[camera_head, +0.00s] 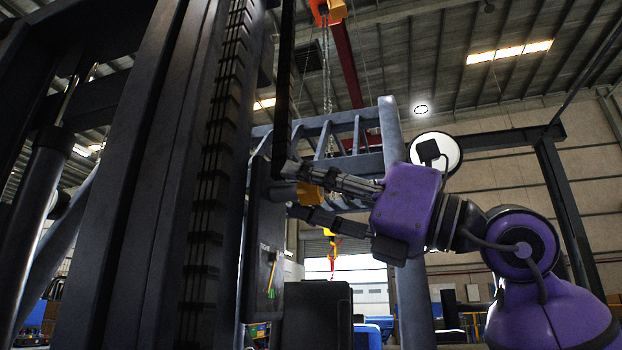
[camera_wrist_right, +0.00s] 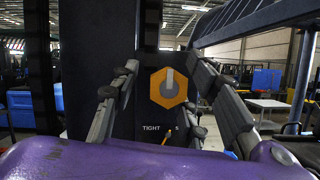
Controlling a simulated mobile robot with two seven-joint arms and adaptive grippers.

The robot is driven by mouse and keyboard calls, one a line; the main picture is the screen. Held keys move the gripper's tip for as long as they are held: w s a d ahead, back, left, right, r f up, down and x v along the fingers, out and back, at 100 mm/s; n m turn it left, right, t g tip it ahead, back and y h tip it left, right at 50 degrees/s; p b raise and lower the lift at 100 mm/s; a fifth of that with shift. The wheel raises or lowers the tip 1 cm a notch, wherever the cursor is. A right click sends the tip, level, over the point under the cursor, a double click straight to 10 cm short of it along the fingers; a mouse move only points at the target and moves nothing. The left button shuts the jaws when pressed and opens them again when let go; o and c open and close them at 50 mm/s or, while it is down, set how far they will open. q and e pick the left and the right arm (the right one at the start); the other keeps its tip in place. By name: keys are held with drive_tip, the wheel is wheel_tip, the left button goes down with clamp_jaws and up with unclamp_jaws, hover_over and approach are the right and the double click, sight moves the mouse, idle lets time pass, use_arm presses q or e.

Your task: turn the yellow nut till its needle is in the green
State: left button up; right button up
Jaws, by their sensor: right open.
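The yellow nut (camera_wrist_right: 168,88) is a hexagon around a grey stud on a dark upright plate, in the middle of the wrist view. In the head view the nut (camera_head: 311,192) is partly hidden by my right gripper (camera_head: 289,190). That gripper is open, its two fingers on either side of the nut; I cannot tell whether they touch it. A yellow needle (camera_head: 272,272) stands tilted on the plate below, with a small green mark near its lower end. Its exact place against the green is unclear. The wrist view shows the word TIGHT below the nut. My left gripper is not in view.
A dark mast with a chain (camera_head: 218,150) fills the left of the head view. A blue-grey ladder-like frame (camera_head: 390,130) stands behind my right gripper. A dark box-like panel (camera_head: 317,315) stands low in the middle. A chain hoist hangs behind.

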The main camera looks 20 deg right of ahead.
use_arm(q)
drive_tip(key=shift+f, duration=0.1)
use_arm(e)
drive_tip(key=shift+w, duration=0.15)
drive_tip(key=shift+c, duration=0.2)
drive_tip(key=shift+d, duration=0.1)
drive_tip(key=c, duration=0.9)
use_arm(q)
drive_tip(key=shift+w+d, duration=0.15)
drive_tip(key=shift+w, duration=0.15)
use_arm(e)
drive_tip(key=shift+c, duration=0.2)
